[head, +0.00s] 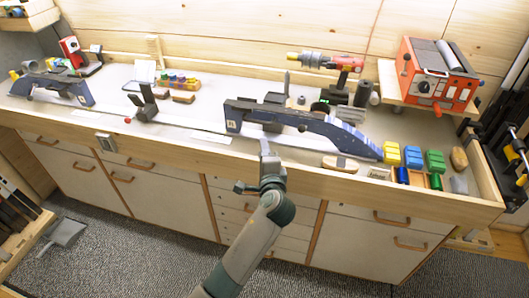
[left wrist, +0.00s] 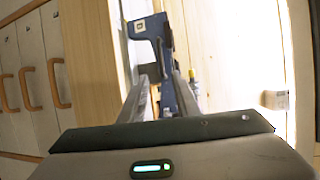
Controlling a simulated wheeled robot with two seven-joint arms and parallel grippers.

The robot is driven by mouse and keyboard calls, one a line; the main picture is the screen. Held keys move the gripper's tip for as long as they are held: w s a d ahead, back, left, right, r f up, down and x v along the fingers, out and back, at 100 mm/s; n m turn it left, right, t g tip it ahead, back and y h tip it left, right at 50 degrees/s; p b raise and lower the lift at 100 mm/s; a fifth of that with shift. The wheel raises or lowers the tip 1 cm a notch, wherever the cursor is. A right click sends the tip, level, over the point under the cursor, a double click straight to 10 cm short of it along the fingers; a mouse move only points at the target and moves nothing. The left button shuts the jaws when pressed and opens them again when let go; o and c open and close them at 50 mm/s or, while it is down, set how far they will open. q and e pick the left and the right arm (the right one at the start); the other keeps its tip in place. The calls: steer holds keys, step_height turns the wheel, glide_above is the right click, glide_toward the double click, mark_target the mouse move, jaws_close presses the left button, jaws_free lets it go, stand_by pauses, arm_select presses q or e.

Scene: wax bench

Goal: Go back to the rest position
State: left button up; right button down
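My left gripper (head: 267,156) is at the front edge of the bench, just in front of the dark blue vice (head: 245,117) in the middle. In the left wrist view the two fingers of my left gripper (left wrist: 163,95) stand apart, with nothing held between them. The blue vice (left wrist: 150,27) shows beyond the fingertips; I cannot tell how far off it is. My right gripper is in neither view.
The bench's front edge (head: 170,153) runs just below the gripper. Yellow, blue and green blocks (head: 413,156) and an orange machine (head: 437,75) are at the right.

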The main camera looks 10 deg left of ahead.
arm_select(q)
steer(key=s+f+g+h+b, duration=0.1)
steer(key=s+f+g+b, duration=0.15)
steer(key=f, duration=1.05)
steer(key=s+f+g+h+b, duration=0.1)
steer(key=s+f+h, duration=0.15)
steer(key=f, duration=1.05)
steer(key=s+a+f+n+g+b, duration=0.1)
steer(key=s+f+n+g, duration=0.1)
steer(key=s+f, duration=0.7)
steer(key=s+a+f+n+g+b, duration=0.15)
steer(key=s+f, duration=0.35)
steer(key=f, duration=0.8)
steer(key=s+a+f+n+g+h+b, duration=0.1)
steer(key=s+a+f+n+g, duration=0.1)
steer(key=s+f, duration=0.7)
steer(key=s+a+f+n+g+h+b, duration=0.1)
steer(key=s+f+n+g, duration=0.1)
steer(key=s+f, duration=0.75)
steer(key=s+a+f+n+g+b, duration=0.1)
steer(key=s+a+f, duration=0.1)
steer(key=s, duration=0.6)
steer(key=s+a+f+n+g+b, duration=0.1)
steer(key=s+a+f+n, duration=0.1)
steer(key=s, duration=0.7)
steer(key=s+a+f+n+g+b, duration=0.1)
steer(key=s+a+f+n, duration=0.1)
steer(key=s, duration=0.7)
steer(key=shift+f, duration=0.55)
